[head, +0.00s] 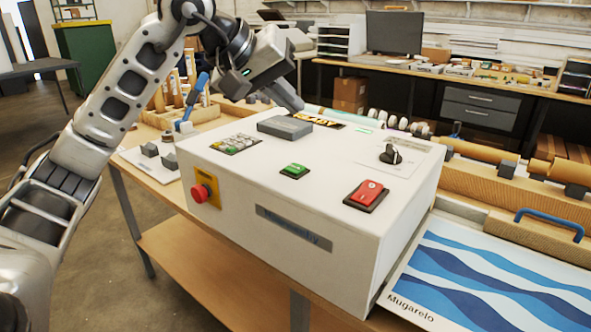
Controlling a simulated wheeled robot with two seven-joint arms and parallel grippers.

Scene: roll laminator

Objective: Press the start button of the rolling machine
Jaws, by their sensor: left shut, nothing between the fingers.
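The rolling machine's white control box (290,205) stands on a wooden table in the middle of the head view. On its top are a green button (294,171) near the front middle and a larger red switch (367,195) to the right. A red round knob (200,193) on a yellow plate sits on the left end of the front. A black rotary knob (390,155) is at the back right of the top. My left gripper (291,103) is shut and empty, pointing down over the back of the box, behind the green button and apart from it. My right gripper is not in view.
A raised grey block (285,127) and a small button panel (235,144) are on the box top. A blue-wave print (490,285) and a blue handle (549,224) are to the right. A blue-handled lever (194,95) is at the left.

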